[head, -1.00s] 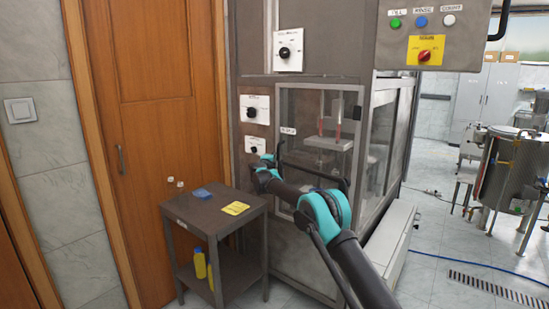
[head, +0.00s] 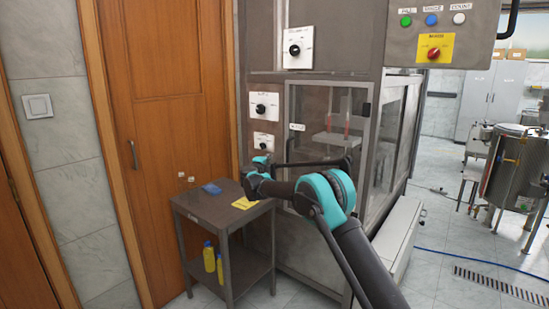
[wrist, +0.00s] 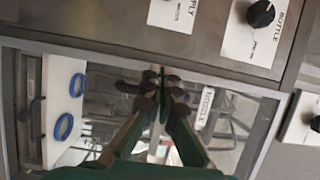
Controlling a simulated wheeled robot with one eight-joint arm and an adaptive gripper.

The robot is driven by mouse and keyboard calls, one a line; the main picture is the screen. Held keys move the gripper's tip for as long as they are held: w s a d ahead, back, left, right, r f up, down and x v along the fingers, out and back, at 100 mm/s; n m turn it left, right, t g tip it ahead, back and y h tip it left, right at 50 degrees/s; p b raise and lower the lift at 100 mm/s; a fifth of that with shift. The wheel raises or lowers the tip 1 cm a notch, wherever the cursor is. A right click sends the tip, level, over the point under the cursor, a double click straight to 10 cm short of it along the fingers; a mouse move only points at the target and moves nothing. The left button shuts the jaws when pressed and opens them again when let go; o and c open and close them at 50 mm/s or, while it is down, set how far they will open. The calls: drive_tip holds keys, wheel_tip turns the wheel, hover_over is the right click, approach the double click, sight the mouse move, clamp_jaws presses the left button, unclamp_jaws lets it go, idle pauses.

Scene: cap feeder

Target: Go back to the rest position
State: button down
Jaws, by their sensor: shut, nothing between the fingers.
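My gripper (head: 262,160) is in front of the feeder cabinet, just below the lowest dial on its left panel. It is shut and empty. In the wrist view its two fingers (wrist: 162,82) meet at the tips, in front of the glass door (wrist: 95,105). I cannot tell the exact gap to the glass. My arm reaches in from the lower right, with teal joints, and hides part of the cabinet front.
The cabinet has black dials (head: 294,50), (head: 261,109), (head: 263,143) and a button panel (head: 433,32). A small cart (head: 215,213) with a blue item, yellow note and bottles stands left, before a wooden door (head: 165,110). A steel tank (head: 515,170) stands right.

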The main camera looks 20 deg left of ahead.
drive_tip(key=s+d+r+n+y, duration=0.2)
drive_tip(key=d+r+n+y, duration=0.4)
drive_tip(key=d+r, duration=0.45)
drive_tip(key=s+d+f+n+g+y, duration=0.1)
drive_tip(key=s+d+n, duration=0.3)
drive_tip(key=d, duration=0.2)
drive_tip(key=s+d+n+g+y, duration=0.1)
drive_tip(key=s+d+n+g, duration=0.1)
drive_tip(key=s+d+n, duration=0.3)
drive_tip(key=s+d+f+n+g+h, duration=0.1)
drive_tip(key=s+d+f+g+h, duration=0.1)
drive_tip(key=s+d+f, duration=0.8)
drive_tip(key=s+d+f+n+g+h, duration=0.1)
drive_tip(key=s+d+f+g+h, duration=0.2)
drive_tip(key=s+d+f, duration=0.7)
drive_tip(key=s+d+f+g+h, duration=0.3)
drive_tip(key=s+d+f, duration=0.7)
drive_tip(key=s+d, duration=0.8)
drive_tip(key=s+g, duration=0.2)
drive_tip(key=s, duration=0.6)
drive_tip(key=shift+d+n+g, duration=0.3)
drive_tip(key=shift+n+g, duration=0.1)
